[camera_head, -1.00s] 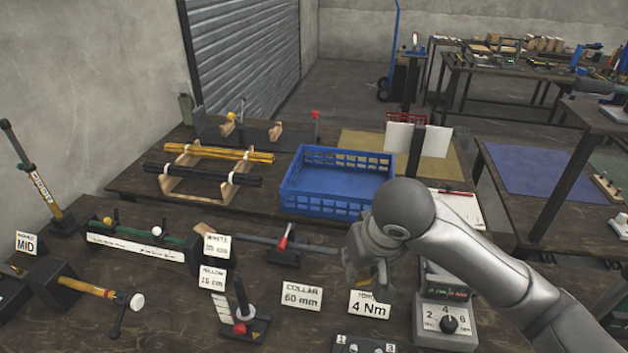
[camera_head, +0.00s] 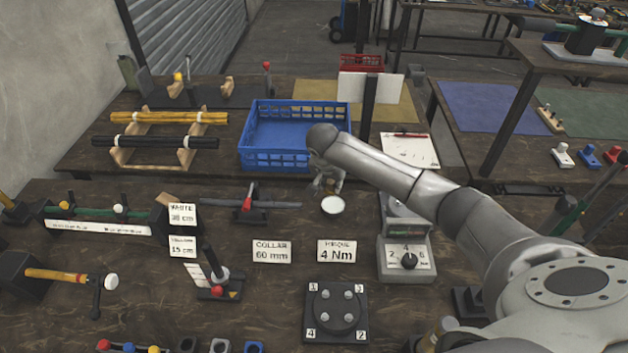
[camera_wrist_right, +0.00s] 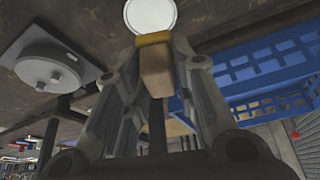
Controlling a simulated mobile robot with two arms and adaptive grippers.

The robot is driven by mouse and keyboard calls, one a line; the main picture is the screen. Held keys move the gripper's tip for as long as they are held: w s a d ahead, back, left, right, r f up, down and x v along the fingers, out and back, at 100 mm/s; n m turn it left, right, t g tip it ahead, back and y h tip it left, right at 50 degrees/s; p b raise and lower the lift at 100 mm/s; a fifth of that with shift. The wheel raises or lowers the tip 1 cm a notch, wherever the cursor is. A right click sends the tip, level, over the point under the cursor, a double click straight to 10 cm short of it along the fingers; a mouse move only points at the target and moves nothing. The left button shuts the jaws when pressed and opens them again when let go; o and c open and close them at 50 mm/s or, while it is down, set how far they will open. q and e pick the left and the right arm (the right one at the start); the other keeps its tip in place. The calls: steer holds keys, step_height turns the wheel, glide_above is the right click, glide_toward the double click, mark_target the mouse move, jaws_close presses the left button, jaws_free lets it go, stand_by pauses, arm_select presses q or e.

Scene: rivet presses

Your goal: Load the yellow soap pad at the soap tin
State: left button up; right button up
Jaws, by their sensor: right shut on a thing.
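The soap tin (camera_head: 333,206) is a small round white-topped disc on the dark bench, behind the 4 Nm card. It also shows at the top of the right wrist view (camera_wrist_right: 150,14). My right gripper (camera_head: 328,186) is just behind the tin, pointing down. In the right wrist view my right gripper (camera_wrist_right: 157,75) is shut on the wooden handle of the yellow soap pad (camera_wrist_right: 153,38). The pad's yellow end sticks out past the fingertips, close to the tin's rim; I cannot tell whether they touch. My left gripper is out of view.
A blue crate (camera_head: 255,158) stands just behind the gripper. A torque box with a dial (camera_head: 405,262) is right of the tin. A 4 Nm card (camera_head: 337,251) and a numbered bolt plate (camera_head: 322,336) are in front.

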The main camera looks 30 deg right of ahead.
mark_target(335, 202)
steer(key=shift+w+d+f, duration=0.25)
steer(key=shift+d+f, duration=0.25)
steer(key=shift+d, duration=0.25)
steer(key=shift+f, duration=0.15)
step_height(335, 202, down, 6)
steer(key=b, duration=0.7)
steer(key=shift+s+f+b, duration=0.1)
steer(key=shift+f+b, duration=0.2)
steer(key=shift+f, duration=0.15)
stand_by(0.8)
steer(key=shift+r, duration=0.1)
step_height(335, 202, up, 7)
steer(key=p, duration=0.8)
stand_by(0.4)
stand_by(0.4)
